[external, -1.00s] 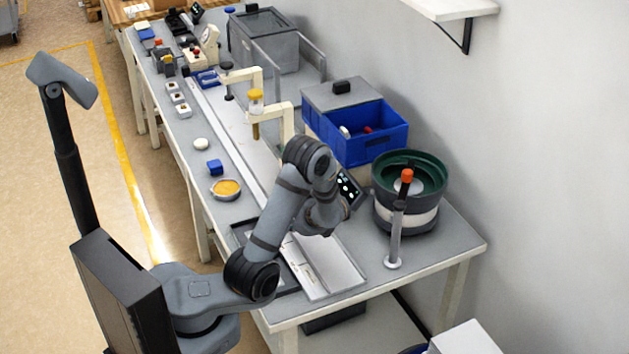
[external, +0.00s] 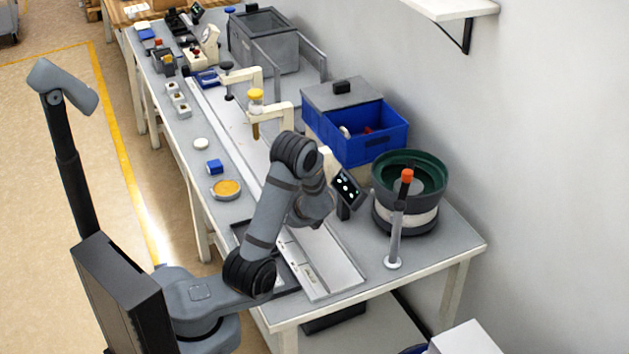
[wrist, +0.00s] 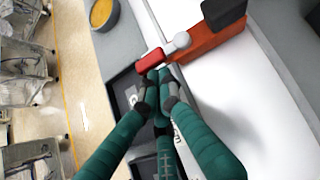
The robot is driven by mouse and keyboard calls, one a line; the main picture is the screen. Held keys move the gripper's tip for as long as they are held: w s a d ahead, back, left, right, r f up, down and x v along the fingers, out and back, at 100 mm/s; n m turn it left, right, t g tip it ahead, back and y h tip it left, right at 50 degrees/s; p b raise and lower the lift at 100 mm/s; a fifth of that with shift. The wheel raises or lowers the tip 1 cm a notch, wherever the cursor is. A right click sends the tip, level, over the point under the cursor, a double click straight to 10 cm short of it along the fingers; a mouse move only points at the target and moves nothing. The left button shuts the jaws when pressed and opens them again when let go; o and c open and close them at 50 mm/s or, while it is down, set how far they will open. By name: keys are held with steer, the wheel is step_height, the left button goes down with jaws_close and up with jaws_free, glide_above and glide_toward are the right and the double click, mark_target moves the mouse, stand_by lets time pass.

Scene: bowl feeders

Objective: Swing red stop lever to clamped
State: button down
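The red stop lever shows in the wrist view as a short red handle (wrist: 152,63) beside a grey round knob (wrist: 182,41). An orange-red bar (wrist: 213,42) extends from the knob to a black block at upper right. My gripper (wrist: 160,76) has teal fingers with grey tips drawn together. The tips are right at the near side of the red handle, at or almost at contact; I cannot tell which. Nothing is visibly held between them. In the external view my arm hides the lever and the gripper.
A dark tray (wrist: 122,88) lies under the fingers, beside a white rail (wrist: 240,95). A round dish with yellow contents (external: 227,188) and a blue block (external: 214,167) stand left of the rail. A green bowl feeder (external: 408,175) and an orange-topped post (external: 396,235) stand right. A blue bin (external: 365,135) is behind.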

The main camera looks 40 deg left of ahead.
steer(key=shift+w+a+r, duration=0.1)
stand_by(0.3)
steer(key=shift+w+d, duration=0.2)
steer(key=shift+d, duration=0.1)
steer(key=shift+w+d, duration=0.15)
steer(key=shift+d, duration=0.15)
steer(key=shift+s+d, duration=0.25)
steer(key=shift+d, duration=0.25)
steer(key=d, duration=0.2)
steer(key=s+d+r, duration=0.1)
steer(key=shift+s, duration=0.1)
steer(key=s+p+v, duration=0.1)
steer(key=v, duration=0.7)
steer(key=shift+s+d+r, duration=0.15)
steer(key=shift+d+r, duration=0.05)
steer(key=shift+r, duration=0.05)
